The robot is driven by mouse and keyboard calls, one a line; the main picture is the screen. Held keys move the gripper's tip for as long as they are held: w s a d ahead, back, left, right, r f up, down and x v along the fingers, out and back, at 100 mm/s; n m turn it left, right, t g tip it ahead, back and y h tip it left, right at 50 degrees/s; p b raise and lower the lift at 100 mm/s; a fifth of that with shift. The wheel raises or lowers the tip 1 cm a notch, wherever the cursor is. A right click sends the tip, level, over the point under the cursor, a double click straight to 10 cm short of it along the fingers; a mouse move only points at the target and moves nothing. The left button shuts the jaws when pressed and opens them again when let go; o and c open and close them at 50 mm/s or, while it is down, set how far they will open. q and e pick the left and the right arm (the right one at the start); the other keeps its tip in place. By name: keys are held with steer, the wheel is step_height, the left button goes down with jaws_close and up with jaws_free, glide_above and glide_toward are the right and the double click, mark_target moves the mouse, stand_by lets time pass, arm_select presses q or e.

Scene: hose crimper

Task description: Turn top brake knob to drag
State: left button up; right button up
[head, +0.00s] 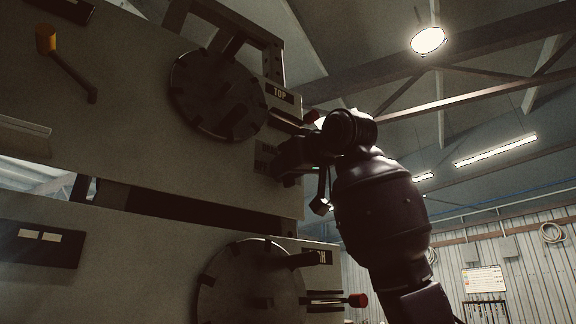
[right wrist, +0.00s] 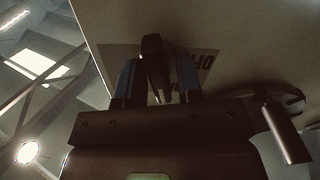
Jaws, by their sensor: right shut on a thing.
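The upper grey machine panel (head: 130,120) carries a plate marked TOP (head: 279,92) beside a large dark round disc (head: 218,95). Below that plate, my right gripper (head: 277,162) reaches in from the right against the panel's edge. In the right wrist view, my right gripper (right wrist: 158,82) has its two fingers either side of a dark knob (right wrist: 152,48) and is shut on it. The knob stands in front of a label plate (right wrist: 207,62) with letters like OFF, partly hidden by the fingers. The knob is mostly hidden in the head view. My left gripper is not in view.
A red-tipped lever (head: 311,117) sticks out just above my right gripper. A lower panel (head: 140,265) has another disc (head: 250,285) and a red-tipped rod (head: 357,300). An orange-ended handle (head: 46,40) is at upper left. Open room lies to the right.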

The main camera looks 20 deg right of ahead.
arm_select(q)
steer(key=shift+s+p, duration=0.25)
steer(key=shift+p, duration=0.1)
arm_select(e)
steer(key=shift+n, duration=1.5)
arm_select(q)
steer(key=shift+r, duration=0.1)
arm_select(e)
steer(key=o, duration=0.6)
steer(key=shift+a, duration=0.1)
arm_select(q)
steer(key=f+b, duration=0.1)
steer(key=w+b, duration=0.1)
steer(key=b, duration=0.1)
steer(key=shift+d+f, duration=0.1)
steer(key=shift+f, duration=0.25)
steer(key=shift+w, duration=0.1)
arm_select(e)
steer(key=v, duration=1)
steer(key=shift+s, duration=0.35)
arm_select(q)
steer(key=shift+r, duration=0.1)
